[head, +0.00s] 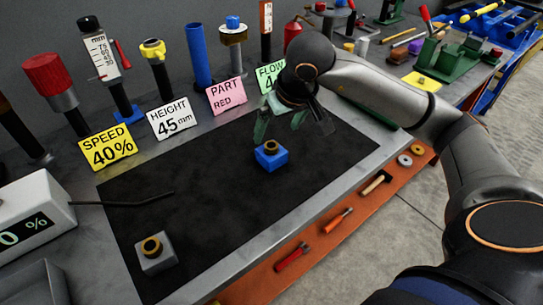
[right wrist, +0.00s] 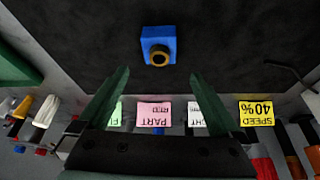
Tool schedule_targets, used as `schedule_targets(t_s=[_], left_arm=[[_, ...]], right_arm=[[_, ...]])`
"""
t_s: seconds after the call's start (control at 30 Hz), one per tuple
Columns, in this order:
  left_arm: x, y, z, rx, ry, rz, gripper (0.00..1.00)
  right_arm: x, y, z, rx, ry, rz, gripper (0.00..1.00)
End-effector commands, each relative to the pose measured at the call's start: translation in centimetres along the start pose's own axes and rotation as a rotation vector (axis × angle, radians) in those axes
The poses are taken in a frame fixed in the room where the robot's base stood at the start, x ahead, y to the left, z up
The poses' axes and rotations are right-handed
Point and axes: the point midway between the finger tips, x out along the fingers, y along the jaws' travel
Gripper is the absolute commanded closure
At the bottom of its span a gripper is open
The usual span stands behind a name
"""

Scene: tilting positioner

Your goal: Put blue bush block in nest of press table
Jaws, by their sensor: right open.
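The blue bush block (head: 271,157) is a small blue cube with a brass ring on top. It sits on the black mat (head: 215,195) of the table, and it also shows in the right wrist view (right wrist: 158,43). My right gripper (head: 278,128) is above the mat, just behind the block in the head view. Its green fingers are apart and empty, and the block lies beyond the fingertips in the right wrist view (right wrist: 158,78). A grey block (head: 156,262) with a brass ring sits at the mat's front left. My left gripper is not in view. I cannot identify the press table's nest.
Cards reading SPEED 40% (head: 108,147), HEIGHT 45 mm (head: 173,119) and PART RED (head: 226,97) stand along the back edge, before several upright tools. A grey display box (head: 30,225) is at left. An orange shelf (head: 325,235) with hand tools runs along the front. The mat's middle is clear.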

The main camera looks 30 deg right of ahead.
Motion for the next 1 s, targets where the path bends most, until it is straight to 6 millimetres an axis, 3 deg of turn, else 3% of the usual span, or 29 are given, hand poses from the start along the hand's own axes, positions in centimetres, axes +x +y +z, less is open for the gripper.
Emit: schedule_targets(t_s=[0.1,0.37,0.63,0.97,1.0], left_arm=[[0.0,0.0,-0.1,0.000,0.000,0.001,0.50],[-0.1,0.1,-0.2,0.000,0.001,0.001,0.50],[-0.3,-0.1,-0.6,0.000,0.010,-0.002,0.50],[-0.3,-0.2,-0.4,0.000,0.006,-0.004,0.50],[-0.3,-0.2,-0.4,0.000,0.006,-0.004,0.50]], right_arm=[[2.0,0.0,0.1,0.001,-0.004,0.000,0.00],[4.0,0.0,0.2,0.001,-0.004,0.000,0.00],[7.7,0.1,0.6,0.002,-0.003,-0.001,0.00],[8.4,0.2,0.5,0.000,0.000,0.000,0.00],[8.4,0.2,0.5,0.000,0.000,0.000,0.05]])
